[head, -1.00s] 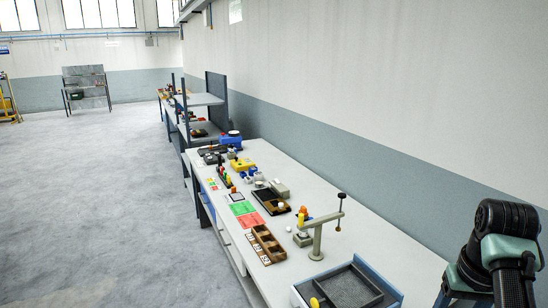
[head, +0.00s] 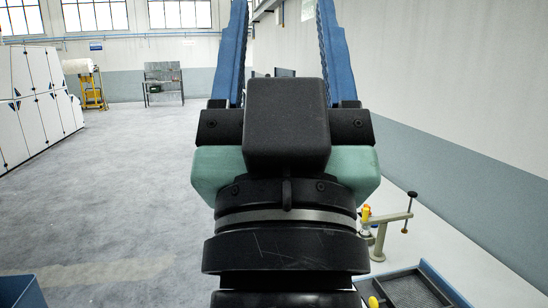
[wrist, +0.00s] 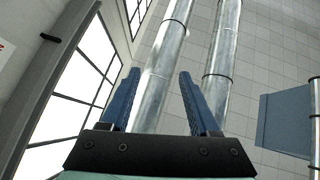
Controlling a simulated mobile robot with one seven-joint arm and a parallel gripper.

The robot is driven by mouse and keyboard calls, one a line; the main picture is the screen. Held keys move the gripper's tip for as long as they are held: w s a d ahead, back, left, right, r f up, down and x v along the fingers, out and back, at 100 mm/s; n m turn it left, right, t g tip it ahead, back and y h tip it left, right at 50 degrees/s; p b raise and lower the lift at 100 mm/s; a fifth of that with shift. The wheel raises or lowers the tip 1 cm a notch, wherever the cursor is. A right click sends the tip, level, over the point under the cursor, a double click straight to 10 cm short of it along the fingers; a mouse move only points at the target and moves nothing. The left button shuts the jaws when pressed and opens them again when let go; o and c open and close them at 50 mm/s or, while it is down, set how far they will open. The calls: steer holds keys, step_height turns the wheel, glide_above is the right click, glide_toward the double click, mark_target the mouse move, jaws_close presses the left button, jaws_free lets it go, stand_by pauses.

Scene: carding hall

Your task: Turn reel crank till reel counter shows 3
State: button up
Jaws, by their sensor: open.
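My gripper (head: 284,12) fills the middle of the head view, pointing up and away, with its two blue fingers spread apart and nothing between them. In the wrist view my gripper (wrist: 159,78) is also open and empty, facing windows and metal ducts high up.
White cabinets (head: 38,105), a yellow trolley (head: 92,93) and a grey rack (head: 163,85) stand further off. The floor at left is open.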

steer(key=shift+s+a+r+t, duration=0.15)
steer(key=shift+s+r+t, duration=0.05)
steer(key=shift+s, duration=0.35)
steer(key=shift+s+a+r+t, duration=0.15)
steer(key=shift+s+r+t, duration=0.05)
steer(key=shift+s, duration=0.35)
steer(key=shift+c, duration=1)
steer(key=shift+s, duration=0.1)
